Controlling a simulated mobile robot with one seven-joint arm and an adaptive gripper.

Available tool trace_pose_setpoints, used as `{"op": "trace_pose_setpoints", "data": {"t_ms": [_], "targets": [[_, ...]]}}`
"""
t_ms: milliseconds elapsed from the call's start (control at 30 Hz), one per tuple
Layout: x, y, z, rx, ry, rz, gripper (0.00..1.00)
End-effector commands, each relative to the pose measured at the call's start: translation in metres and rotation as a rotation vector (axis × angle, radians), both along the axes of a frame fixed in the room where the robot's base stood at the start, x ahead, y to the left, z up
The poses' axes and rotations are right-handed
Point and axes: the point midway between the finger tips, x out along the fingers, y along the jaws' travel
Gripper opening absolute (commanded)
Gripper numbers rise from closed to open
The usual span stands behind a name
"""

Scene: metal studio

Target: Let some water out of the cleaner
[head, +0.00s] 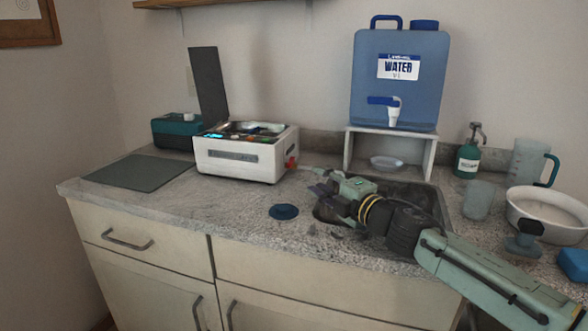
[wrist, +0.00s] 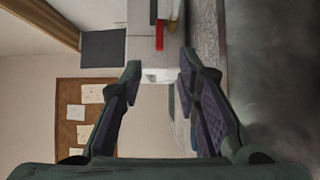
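The cleaner (head: 240,158) is a white box on the counter with its dark lid (head: 209,86) raised and several small items inside. A red tap handle (head: 292,163) sticks out on its right side. In the wrist view the red handle (wrist: 159,36) shows ahead of the fingers, at the top middle. A whitish piece (wrist: 160,76) shows between the fingertips; I cannot tell whether it is the tap's spout. My gripper (head: 320,192) is to the right of the tap, over the sink's left edge. In the wrist view my gripper (wrist: 160,78) is open, its fingers apart.
The sink (head: 428,203) is partly hidden by my arm. A blue water container (head: 400,95) stands on a white stand (head: 431,157) behind it, with a bowl (head: 387,163) below. A dark blue disc (head: 284,211) lies on the counter. A white basin (head: 548,212) is at right.

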Motion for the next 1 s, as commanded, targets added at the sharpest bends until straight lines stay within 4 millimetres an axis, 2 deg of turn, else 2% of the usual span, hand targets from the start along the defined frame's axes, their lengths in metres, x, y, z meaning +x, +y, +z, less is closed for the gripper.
{"op": "trace_pose_setpoints", "data": {"t_ms": [167, 400, 600, 1000], "targets": [[0.02, 0.016, 0.002, 0.004, 0.001, 0.004, 0.3], [0.058, 0.043, 0.002, 0.004, 0.0, 0.004, 0.3], [0.079, 0.057, 0.002, 0.003, 0.0, 0.002, 0.3], [0.086, 0.062, 0.001, 0.003, 0.0, 0.002, 0.3]]}}
